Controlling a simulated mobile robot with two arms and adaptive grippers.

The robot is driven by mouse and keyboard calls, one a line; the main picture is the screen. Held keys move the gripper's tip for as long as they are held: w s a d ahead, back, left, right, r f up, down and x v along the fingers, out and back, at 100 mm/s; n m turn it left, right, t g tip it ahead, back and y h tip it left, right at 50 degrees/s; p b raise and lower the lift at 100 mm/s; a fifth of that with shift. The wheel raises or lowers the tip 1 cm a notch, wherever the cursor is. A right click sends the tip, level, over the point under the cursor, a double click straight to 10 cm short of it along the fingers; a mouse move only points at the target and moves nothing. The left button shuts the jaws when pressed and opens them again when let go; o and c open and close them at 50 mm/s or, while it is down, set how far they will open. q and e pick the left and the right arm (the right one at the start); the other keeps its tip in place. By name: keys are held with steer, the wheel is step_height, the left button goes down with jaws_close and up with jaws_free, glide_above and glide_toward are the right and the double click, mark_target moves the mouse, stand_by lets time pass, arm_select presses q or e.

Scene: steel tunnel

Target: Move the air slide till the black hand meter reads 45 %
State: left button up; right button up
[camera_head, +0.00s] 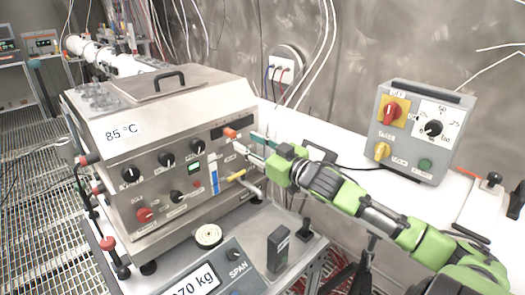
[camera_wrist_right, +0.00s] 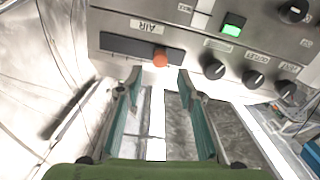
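The air slide has an orange knob (camera_head: 230,132) in a dark slot on the front of the steel machine; in the right wrist view the orange knob (camera_wrist_right: 160,57) sits right of the slot's middle, below the AIR label (camera_wrist_right: 150,27). My right gripper (camera_head: 250,145) is in front of the slot. Its teal fingers are spread apart in the right wrist view (camera_wrist_right: 157,80), with the knob beyond and between their tips, and nothing held. A black upright device (camera_head: 278,247) stands on the front bench; I cannot tell whether it is the hand meter, and no reading is legible. My left gripper is not in view.
The steel machine (camera_head: 115,160) carries several black knobs, a red knob (camera_head: 144,215) and a yellow lever (camera_head: 236,175) below the slot. A grey control box (camera_head: 445,165) stands at right. A kg display (camera_head: 195,283) is at the front.

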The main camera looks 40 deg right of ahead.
steer(key=shift+s+d, duration=0.2)
steer(key=shift+s, duration=2.35)
